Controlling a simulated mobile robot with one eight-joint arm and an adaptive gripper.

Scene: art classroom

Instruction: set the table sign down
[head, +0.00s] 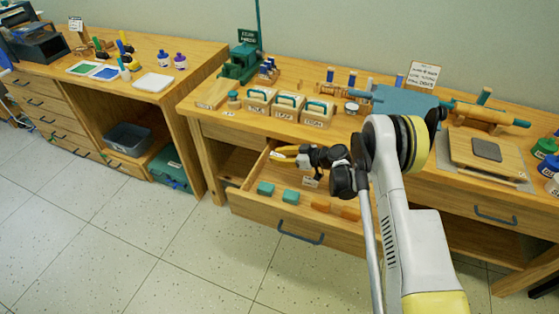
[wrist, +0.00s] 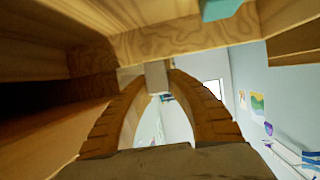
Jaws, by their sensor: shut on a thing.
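My gripper (head: 279,153) is over the open drawer (head: 262,210) of the right-hand bench, close under the bench's front edge. Its fingers are shut on a small pale thing, which I take to be the table sign (wrist: 157,76). Only a small part of it shows between the fingertips in the wrist view (wrist: 157,90). Its shape and any writing are hidden, and I cannot tell whether it touches anything. Wooden surfaces lie close around the fingers in the wrist view.
The drawer holds teal blocks (head: 265,188) and an orange piece (head: 348,213). The bench top (head: 225,112) carries teal-handled boxes (head: 288,106), a white sign card (head: 423,75) and a board (head: 490,150). The left bench holds a white tray (head: 154,82). The floor in front is clear.

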